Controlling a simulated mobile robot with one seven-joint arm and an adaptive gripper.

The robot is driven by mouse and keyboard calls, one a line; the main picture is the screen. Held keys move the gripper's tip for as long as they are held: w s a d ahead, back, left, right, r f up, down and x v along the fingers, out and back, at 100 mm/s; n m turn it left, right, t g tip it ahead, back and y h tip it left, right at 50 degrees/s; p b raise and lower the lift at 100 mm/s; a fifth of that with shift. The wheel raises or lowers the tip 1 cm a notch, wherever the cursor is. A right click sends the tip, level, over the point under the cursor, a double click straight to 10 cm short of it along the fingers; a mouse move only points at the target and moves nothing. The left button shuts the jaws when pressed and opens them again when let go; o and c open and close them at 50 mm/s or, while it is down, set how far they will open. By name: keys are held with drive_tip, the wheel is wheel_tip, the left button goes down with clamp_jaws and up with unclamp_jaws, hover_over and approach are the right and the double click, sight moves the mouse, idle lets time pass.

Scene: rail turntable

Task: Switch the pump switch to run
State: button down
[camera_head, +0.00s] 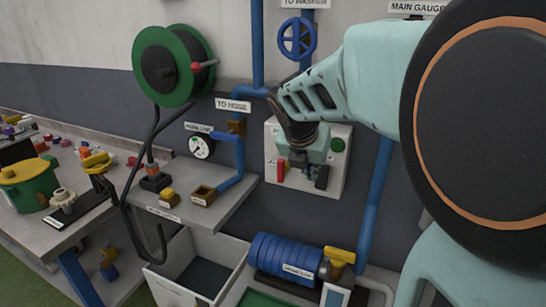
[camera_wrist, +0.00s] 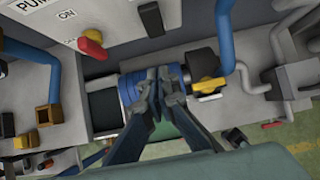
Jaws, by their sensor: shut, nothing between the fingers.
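The pump switch panel (camera_head: 335,178) is a pale plate on the dark wall, with a green button (camera_head: 338,145) at its upper right. A red lever (camera_head: 281,171) shows at its lower left and a black part (camera_head: 322,177) at its lower right. In the wrist view the panel (camera_wrist: 115,20) carries lettering starting "PU" and "ON", and the red lever (camera_wrist: 92,48) has a yellow part beside it. My gripper (camera_head: 302,170) is in front of the panel and hides its middle. In the wrist view my gripper (camera_wrist: 162,82) is shut and empty, apart from the red lever.
Below the panel lie a blue ribbed pump body (camera_head: 285,257) and a yellow handle (camera_head: 340,254). A grey shelf (camera_head: 225,205) with a gauge (camera_head: 201,147) above it is at left. Blue pipes (camera_head: 375,195) run along the wall. An open bin (camera_head: 168,283) stands below the shelf.

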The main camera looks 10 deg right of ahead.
approach(320, 187)
wheel_tip(320, 187, down, 4)
drive_tip(key=shift+w+d+f, duration=0.25)
drive_tip(key=shift+w+d, duration=0.2)
drive_tip(key=shift+w, duration=0.25)
drive_tip(key=shift+w+d+f, duration=0.25)
drive_tip(key=shift+w+d, duration=0.2)
drive_tip(key=shift+w, duration=0.2)
drive_tip(key=shift+f+b, duration=0.35)
drive_tip(key=shift+b, duration=0.65)
drive_tip(key=shift+w+d+f+t+h+b, duration=0.1)
drive_tip(key=shift+w+f+t+h+b, duration=0.2)
drive_tip(key=shift+b, duration=0.8)
drive_tip(key=shift+s+r+p, duration=0.1)
drive_tip(key=shift+r+p, duration=0.3)
drive_tip(key=shift+r, duration=0.2)
